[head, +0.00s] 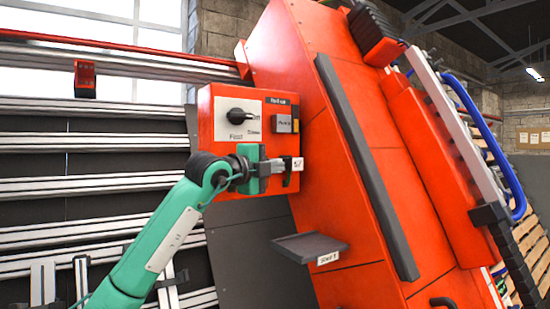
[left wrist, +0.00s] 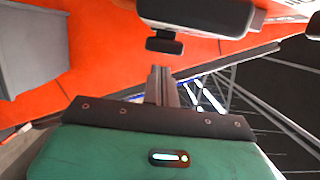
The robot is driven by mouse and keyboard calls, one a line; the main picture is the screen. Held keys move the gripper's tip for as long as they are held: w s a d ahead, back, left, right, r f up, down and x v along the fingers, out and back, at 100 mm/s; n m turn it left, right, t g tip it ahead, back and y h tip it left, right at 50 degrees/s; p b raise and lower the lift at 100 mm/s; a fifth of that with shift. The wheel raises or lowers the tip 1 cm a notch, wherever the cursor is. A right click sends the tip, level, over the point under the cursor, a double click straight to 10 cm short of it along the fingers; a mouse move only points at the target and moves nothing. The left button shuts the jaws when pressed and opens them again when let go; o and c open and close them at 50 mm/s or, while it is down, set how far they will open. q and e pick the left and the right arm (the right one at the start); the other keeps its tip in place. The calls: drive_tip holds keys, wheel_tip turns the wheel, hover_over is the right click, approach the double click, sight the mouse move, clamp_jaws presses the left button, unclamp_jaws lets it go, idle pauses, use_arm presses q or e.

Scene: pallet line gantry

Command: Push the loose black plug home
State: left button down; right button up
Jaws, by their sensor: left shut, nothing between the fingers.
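My left gripper (head: 285,166) is shut and empty, held level in front of the lower right of the red control box (head: 205,128). A small white label shows beside its tips, and a dark piece (head: 291,181) shows just below them, partly hidden. In the left wrist view the shut fingers (left wrist: 160,78) point at a small black block (left wrist: 164,43), which looks like the plug. It stands out from the red face near a larger dark housing (left wrist: 200,12). A small gap seems to show between the tips and the block; I cannot tell how deep it sits. My right gripper is out of view.
The box carries a black rotary knob (head: 240,117) and a grey button (head: 284,124) above my gripper. A grey shelf (head: 309,247) juts out below right. A tall red cabinet (head: 320,180) stands behind. Metal rails (head: 90,182) run across the left.

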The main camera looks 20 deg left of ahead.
use_arm(q)
drive_tip(key=shift+w+a, duration=0.3)
drive_tip(key=shift+a, duration=0.1)
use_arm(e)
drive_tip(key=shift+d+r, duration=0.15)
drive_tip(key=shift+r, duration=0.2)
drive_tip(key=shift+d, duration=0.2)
use_arm(q)
drive_tip(key=shift+w+a, duration=0.8)
drive_tip(key=shift+a, duration=0.3)
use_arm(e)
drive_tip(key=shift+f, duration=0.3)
use_arm(q)
drive_tip(key=shift+a, duration=0.1)
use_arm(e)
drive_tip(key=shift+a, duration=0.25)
